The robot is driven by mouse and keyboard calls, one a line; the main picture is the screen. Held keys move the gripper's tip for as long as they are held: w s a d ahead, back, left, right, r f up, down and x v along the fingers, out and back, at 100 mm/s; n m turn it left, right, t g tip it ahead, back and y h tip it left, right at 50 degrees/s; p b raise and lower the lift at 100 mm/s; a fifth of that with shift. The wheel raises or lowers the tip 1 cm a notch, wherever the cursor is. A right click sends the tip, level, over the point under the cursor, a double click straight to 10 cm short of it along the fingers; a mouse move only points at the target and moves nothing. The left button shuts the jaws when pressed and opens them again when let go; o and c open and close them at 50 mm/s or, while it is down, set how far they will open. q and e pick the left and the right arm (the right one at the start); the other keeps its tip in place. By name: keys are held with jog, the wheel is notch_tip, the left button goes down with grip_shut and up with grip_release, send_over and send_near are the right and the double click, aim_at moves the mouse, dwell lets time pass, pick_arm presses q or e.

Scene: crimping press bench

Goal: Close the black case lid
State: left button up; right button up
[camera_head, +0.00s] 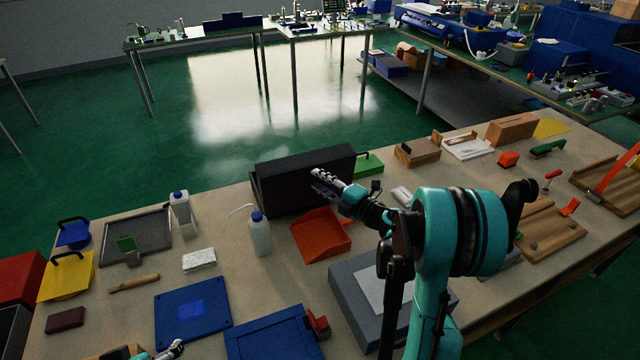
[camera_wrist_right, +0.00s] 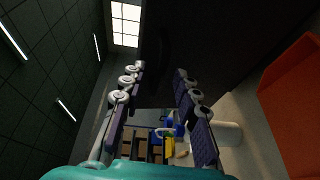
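The black case (camera_head: 270,198) stands near the far edge of the bench, with its broad dark lid (camera_head: 325,158) raised. My right gripper (camera_head: 318,178) is at the front of the case, near the lid. In the right wrist view its two fingers (camera_wrist_right: 157,78) are spread apart with nothing held between them. A large dark surface of the case (camera_wrist_right: 205,40) fills the area beyond the fingertips; whether they touch it I cannot tell. My left gripper (camera_head: 172,350) shows only partly at the bottom edge, and its opening is unclear.
An orange dustpan (camera_head: 320,235) lies in front of the case. A white bottle (camera_head: 260,237) with a blue cap stands to its left. A green-handled item (camera_head: 368,164) and wooden box (camera_head: 417,152) are to the right. A grey box (camera_head: 350,300) lies below my right arm.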

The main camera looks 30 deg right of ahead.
jog(key=shift+w, duration=0.2)
grip_shut()
